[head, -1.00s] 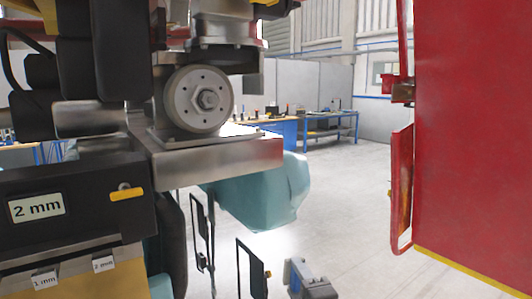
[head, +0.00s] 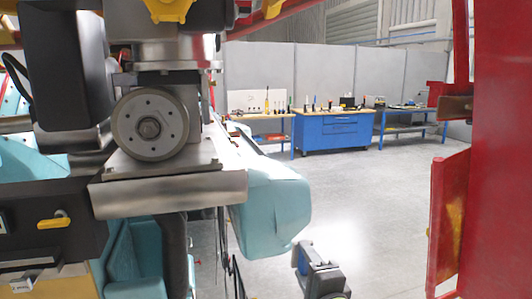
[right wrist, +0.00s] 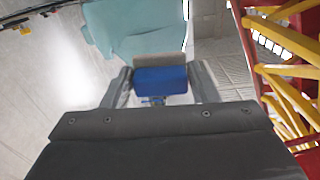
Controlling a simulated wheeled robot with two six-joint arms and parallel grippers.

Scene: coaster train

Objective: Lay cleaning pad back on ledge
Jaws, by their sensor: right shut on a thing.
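My right gripper (head: 318,278) is low in the head view, right of the teal train body. In the right wrist view its two fingers (right wrist: 160,85) are shut on the blue cleaning pad (right wrist: 160,80), which has a brownish strip along its far edge. A little blue of the pad (head: 302,259) shows at the gripper in the head view. The pad is held in the air, apart from the teal body. A metal plate (head: 170,193) juts out under the wheel; I cannot tell whether it is the ledge. My left gripper is not in view.
The teal train body (head: 270,200) hangs beside the wheel (head: 150,125). A red panel (head: 500,150) stands at the right. Blue workbenches (head: 335,130) line the back. Yellow and red beams (right wrist: 285,80) run along the right of the wrist view. The grey floor between is open.

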